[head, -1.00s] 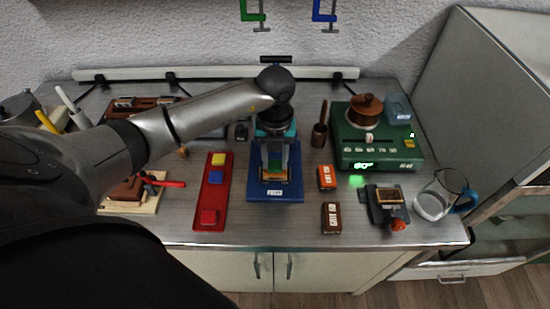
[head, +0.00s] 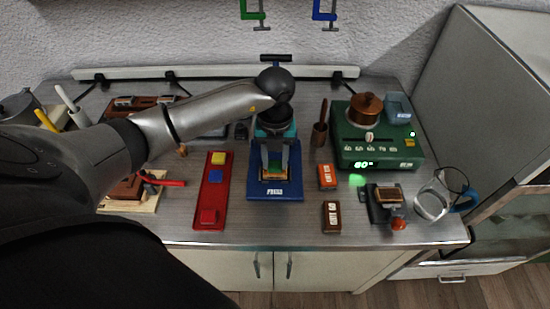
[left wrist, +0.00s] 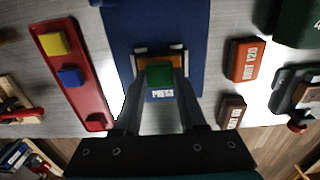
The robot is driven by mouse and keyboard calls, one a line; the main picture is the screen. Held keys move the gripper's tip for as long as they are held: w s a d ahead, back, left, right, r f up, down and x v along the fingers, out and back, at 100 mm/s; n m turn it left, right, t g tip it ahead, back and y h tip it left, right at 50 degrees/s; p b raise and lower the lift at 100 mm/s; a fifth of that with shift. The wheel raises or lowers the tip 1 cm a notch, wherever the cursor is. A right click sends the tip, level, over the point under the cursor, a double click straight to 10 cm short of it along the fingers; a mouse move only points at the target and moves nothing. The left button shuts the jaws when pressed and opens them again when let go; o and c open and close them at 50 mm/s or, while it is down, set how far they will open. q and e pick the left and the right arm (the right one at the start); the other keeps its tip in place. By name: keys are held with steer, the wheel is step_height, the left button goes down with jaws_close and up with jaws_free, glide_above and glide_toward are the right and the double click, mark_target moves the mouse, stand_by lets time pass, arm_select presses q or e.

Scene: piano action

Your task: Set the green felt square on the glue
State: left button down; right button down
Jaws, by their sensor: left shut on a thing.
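My left gripper (left wrist: 158,82) is shut on the green felt square (left wrist: 160,74), a small green block between its fingertips. It is over the blue press base (head: 262,193), lettered PRESS, which also shows in the left wrist view (left wrist: 140,25). A wooden piece with an orange-brown top (left wrist: 175,60) sits on the base, directly under or behind the felt. I cannot tell whether the felt touches it. No glue shows clearly; the felt and fingers cover the middle of that piece. In the head view my wrist hides the back of the press. My right gripper is not in view.
A red tray (head: 211,190) with yellow, blue and red squares lies left of the press. Right of it are an orange grit block (head: 326,177), a brown grit block (head: 331,217) and a green heater (head: 370,150) with a copper pot (head: 365,107). A glass jug (head: 433,203) stands far right.

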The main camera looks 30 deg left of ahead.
arm_select(q)
steer(key=shift+f, duration=0.3)
steer(key=shift+c, duration=2)
jaws_free()
steer(key=shift+r, duration=0.1)
step_height(320, 180, up, 15)
steer(key=shift+s, duration=0.1)
